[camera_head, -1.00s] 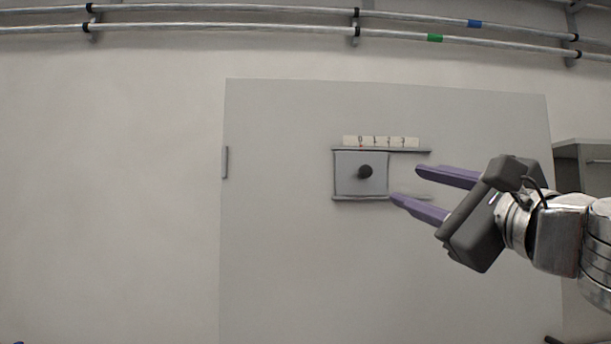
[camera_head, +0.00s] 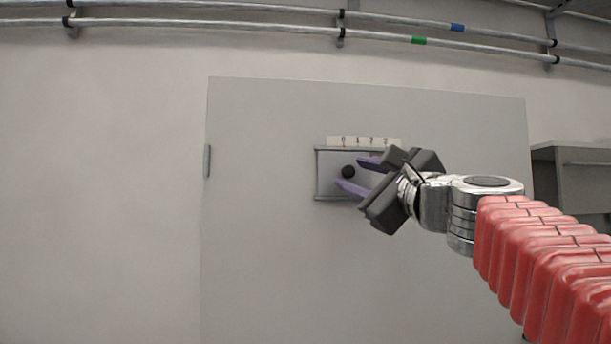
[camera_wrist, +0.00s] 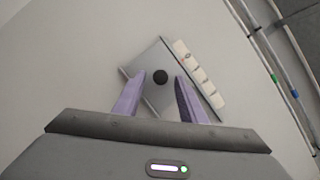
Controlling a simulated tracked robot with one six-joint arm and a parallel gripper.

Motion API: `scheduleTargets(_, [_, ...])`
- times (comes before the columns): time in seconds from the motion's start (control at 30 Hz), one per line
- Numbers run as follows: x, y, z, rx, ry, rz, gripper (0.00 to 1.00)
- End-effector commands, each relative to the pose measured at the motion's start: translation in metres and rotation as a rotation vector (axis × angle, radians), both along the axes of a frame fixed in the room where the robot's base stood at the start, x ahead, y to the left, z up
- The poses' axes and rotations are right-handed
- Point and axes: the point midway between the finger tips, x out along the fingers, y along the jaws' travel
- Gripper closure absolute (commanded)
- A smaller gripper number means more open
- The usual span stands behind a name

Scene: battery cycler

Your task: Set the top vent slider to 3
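The vent slider is a square grey plate (camera_head: 328,175) with a round black knob (camera_head: 348,172), set between two horizontal rails on a large grey panel. A label strip (camera_head: 364,141) above it reads 0 to 3 from left to right. A red mark on the plate's top edge stands under the 0. My gripper (camera_head: 358,174) is open, its purple fingers pointing at the plate. In the wrist view the knob (camera_wrist: 160,76) lies between and just beyond the two fingertips. I cannot tell whether either finger touches it. The gripper hides the right part of the rails.
The large grey panel (camera_head: 270,250) has a small handle (camera_head: 207,161) at its left edge. Pipes (camera_head: 250,26) run along the wall above. A grey cabinet (camera_head: 585,180) stands at the right. The panel left of the slider is clear.

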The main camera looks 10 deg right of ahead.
Motion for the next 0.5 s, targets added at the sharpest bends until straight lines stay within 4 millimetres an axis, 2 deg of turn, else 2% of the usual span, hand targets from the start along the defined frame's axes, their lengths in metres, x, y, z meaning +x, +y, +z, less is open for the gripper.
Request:
scheduleTargets(0.2, [0.0134,0.0041,0.0034,0.0,0.0,0.0,0.62])
scheduleTargets(0.5, [0.0145,0.0043,0.004,0.0,0.0,0.0,0.62])
